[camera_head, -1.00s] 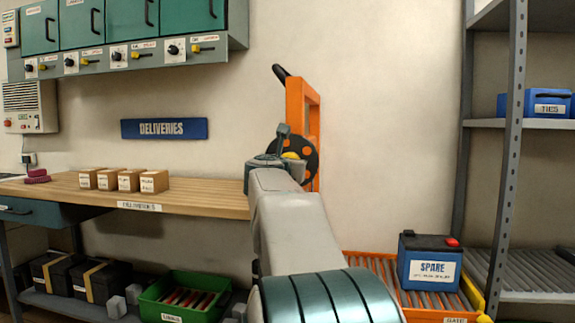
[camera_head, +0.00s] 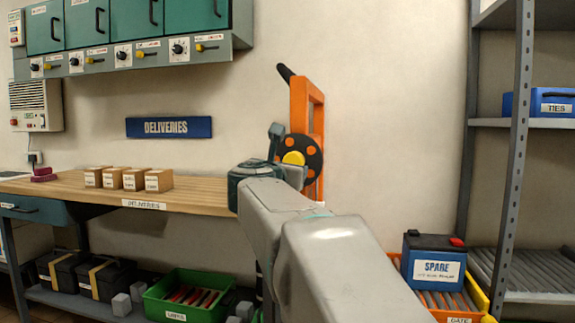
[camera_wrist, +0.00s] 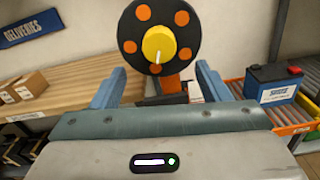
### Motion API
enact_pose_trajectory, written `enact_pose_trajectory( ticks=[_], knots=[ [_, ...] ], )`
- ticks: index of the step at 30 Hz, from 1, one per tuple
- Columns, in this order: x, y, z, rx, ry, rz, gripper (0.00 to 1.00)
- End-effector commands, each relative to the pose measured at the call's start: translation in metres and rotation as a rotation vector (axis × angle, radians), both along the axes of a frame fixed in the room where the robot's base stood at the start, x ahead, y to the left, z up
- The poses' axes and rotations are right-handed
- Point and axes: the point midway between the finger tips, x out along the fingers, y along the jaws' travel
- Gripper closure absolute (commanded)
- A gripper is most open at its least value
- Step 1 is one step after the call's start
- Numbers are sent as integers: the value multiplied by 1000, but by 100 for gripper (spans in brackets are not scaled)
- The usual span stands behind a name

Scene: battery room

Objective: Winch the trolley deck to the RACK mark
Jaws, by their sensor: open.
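The trolley's orange upright frame (camera_head: 318,125) with a black handle stands against the wall, in the middle of the head view. A black winch wheel (camera_head: 314,152) with orange spots and a yellow hub is on it. The wheel (camera_wrist: 132,48) also shows at the top of the wrist view, its hub (camera_wrist: 159,44) bearing a white line. My gripper (camera_wrist: 160,82) is open and empty, its fingers below and to either side of the wheel. The orange-edged roller deck (camera_wrist: 300,128) is at right, bearing a blue SPARE battery (camera_head: 436,268). I cannot make out the RACK mark.
A wooden bench (camera_head: 200,190) with several small boxes is to the left, a green crate (camera_head: 187,297) below it. A grey shelf rack (camera_head: 515,150) with a blue TIES box (camera_head: 545,103) stands at right. Bare wall lies between trolley and rack.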

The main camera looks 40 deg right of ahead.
Motion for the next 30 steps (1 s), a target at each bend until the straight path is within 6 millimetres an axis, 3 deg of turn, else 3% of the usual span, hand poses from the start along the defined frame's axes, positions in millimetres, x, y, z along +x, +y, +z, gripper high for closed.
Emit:
enact_pose_trajectory(
  ticks=[9, 21, 26, 30],
  knots=[
    [-28, 33, 1, 0, 0, 0, 30],
    [-31, 37, 0, -1, 1, 0, 30],
    [-21, 49, -5, -92, 81, 67, 30],
    [8, 95, -31, -396, 331, 282, 30]
  ],
)
